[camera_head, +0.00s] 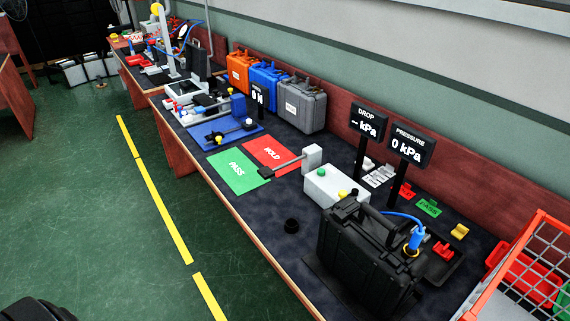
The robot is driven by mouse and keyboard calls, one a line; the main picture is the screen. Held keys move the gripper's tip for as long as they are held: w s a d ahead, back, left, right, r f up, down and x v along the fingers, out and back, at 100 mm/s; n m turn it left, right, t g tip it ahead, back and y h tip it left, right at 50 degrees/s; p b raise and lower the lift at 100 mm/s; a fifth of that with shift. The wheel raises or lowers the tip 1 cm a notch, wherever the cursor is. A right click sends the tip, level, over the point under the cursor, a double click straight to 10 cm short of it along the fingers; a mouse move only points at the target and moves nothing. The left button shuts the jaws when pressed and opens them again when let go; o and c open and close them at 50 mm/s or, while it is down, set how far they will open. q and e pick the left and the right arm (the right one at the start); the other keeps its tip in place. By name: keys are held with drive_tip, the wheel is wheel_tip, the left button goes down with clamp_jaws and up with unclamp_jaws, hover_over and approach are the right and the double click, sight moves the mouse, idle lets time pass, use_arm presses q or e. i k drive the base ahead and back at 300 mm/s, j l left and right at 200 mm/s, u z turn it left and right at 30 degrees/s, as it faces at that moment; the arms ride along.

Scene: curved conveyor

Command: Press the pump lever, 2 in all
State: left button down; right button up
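The likely pump lever (286,165) is a thin grey bar with a black paddle at its left end, reaching left from an upright light-grey block (312,157). The paddle hangs near the corner of the green PASS and red HOLD mats. A white box (322,188) with a yellow and a green button stands in front of the block. The pressure display (408,145) reads 0 kPa, and the drop display (368,124) shows a dash before kPa. A black case (362,262) with a blue hose stands at the right. Neither gripper can be made out.
The PASS mat (238,172) and HOLD mat (272,152) lie flat on the dark bench. Orange, blue and grey cases stand along the back. A red wire crate (530,265) stands at right. The green floor in front is clear.

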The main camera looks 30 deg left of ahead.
sight(266, 172)
drive_tip(key=j+z, duration=0.1)
drive_tip(key=z, duration=0.4)
drive_tip(key=j+z, duration=0.25)
drive_tip(key=j, duration=0.25)
drive_tip(key=j+z, duration=0.3)
drive_tip(key=j, duration=0.2)
drive_tip(key=k+j+z, duration=0.25)
drive_tip(key=j, duration=0.65)
drive_tip(key=k+j, duration=0.1)
drive_tip(key=j, duration=0.3)
drive_tip(key=k+j, duration=0.1)
drive_tip(key=j, duration=0.35)
drive_tip(key=i+z, duration=0.05)
